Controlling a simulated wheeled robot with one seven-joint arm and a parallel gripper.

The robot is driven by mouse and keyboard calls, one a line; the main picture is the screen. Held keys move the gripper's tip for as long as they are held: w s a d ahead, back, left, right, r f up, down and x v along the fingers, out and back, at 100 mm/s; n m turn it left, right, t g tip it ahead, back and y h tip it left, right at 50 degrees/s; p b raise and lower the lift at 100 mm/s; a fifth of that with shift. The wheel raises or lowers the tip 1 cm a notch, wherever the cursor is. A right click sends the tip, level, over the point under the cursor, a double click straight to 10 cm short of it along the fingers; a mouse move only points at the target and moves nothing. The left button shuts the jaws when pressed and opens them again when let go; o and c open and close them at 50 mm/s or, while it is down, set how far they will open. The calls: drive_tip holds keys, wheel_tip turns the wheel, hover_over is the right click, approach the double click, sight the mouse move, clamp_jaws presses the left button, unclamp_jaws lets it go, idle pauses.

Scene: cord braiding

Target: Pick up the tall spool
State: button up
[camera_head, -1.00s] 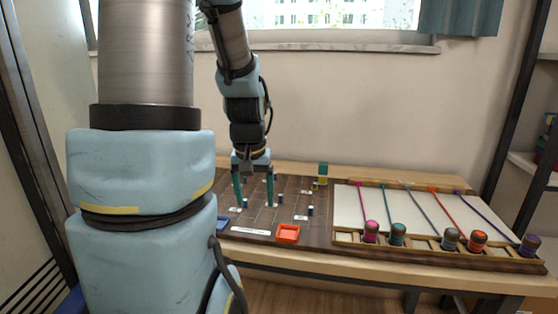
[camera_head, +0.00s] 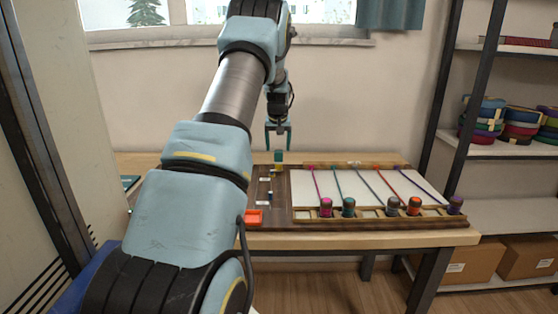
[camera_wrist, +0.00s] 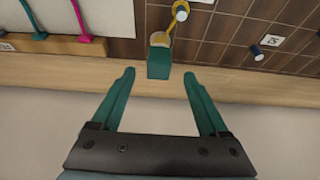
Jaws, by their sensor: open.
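An upright piece with a green block-like top (camera_head: 278,156) and yellow lower part stands at the back of the brown tiled board. It looks like the tall spool, but I cannot be sure. In the wrist view its green end (camera_wrist: 158,63) shows centred just beyond my fingertips, with a yellow part behind it. My gripper (camera_head: 278,146) is open and empty, pointing down above this piece. In the wrist view the two green fingers of my gripper (camera_wrist: 160,74) are spread apart, with nothing clamped between them.
Spools in magenta (camera_head: 326,207), teal (camera_head: 348,207), grey, orange and purple stand in a front rack with cords over a white panel (camera_head: 350,187). The wall is close behind the table. A shelf stands right.

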sight(279, 158)
drive_tip(key=shift+p+x, duration=1.4)
drive_tip(key=shift+x, duration=2.3)
drive_tip(key=shift+w+d, duration=0.1)
drive_tip(key=shift+c, duration=0.2)
clamp_jaws()
